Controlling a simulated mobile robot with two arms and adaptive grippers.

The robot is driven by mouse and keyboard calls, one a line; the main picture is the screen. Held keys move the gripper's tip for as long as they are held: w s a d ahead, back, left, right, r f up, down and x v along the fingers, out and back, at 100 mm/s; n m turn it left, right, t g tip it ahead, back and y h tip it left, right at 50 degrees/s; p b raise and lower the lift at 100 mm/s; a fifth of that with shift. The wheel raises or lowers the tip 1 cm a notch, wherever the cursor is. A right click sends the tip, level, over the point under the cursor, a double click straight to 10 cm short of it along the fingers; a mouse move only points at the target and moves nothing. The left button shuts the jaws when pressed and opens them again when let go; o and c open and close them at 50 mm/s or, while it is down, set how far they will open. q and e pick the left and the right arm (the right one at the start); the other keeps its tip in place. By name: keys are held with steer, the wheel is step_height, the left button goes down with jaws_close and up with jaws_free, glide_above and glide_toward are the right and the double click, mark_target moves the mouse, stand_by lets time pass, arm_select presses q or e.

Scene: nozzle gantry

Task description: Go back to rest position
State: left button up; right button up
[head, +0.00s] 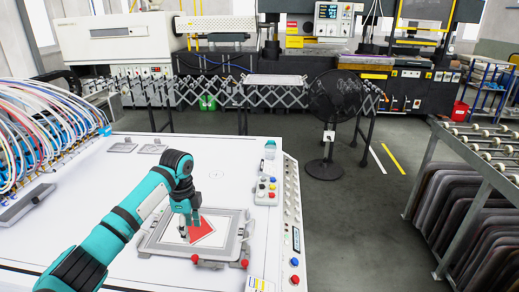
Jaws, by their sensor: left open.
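My left arm comes in from the lower left, and my left gripper (188,231) points down over a grey frame (152,242) on the white table. The left gripper is open. A red piece (201,233) lies on a light sheet inside the frame, just right of the fingers. I cannot tell whether the fingertips touch the sheet. My right gripper is not in view.
The white table (88,205) has a control strip (293,215) along its right edge and a small button box (266,191). Coloured hoses (45,125) crowd the left. A black fan (333,97) and a roller rack (480,150) stand beyond, with open floor between.

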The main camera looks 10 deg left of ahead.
arm_select(q)
steer(key=shift+n, duration=0.5)
steer(key=s+d+f, duration=0.2)
steer(key=f, duration=0.1)
steer(key=s+d+f, duration=0.2)
steer(key=f, duration=0.1)
steer(key=s+d+f, duration=0.2)
steer(key=d+f, duration=0.1)
steer(key=shift+d, duration=0.1)
steer(key=s+d+f+n+t+h, duration=0.1)
steer(key=s+d+f+n, duration=0.45)
steer(key=s, duration=0.55)
steer(key=s+a+r+n+t, duration=0.15)
steer(key=s+n, duration=0.25)
steer(key=s, duration=0.5)
steer(key=s+a+r+n+t, duration=0.15)
steer(key=s+n, duration=0.25)
steer(key=s, duration=0.5)
step_height(320, 180, down, 28)
steer(key=s+r+g+b, duration=0.1)
steer(key=s+g+b, duration=0.1)
steer(key=s+a+f+g+y+b, duration=0.1)
steer(key=s+a+f+b, duration=0.1)
steer(key=s+f, duration=1.4)
step_height(320, 180, down, 3)
steer(key=shift+s+r, duration=0.1)
steer(key=shift+s, duration=0.05)
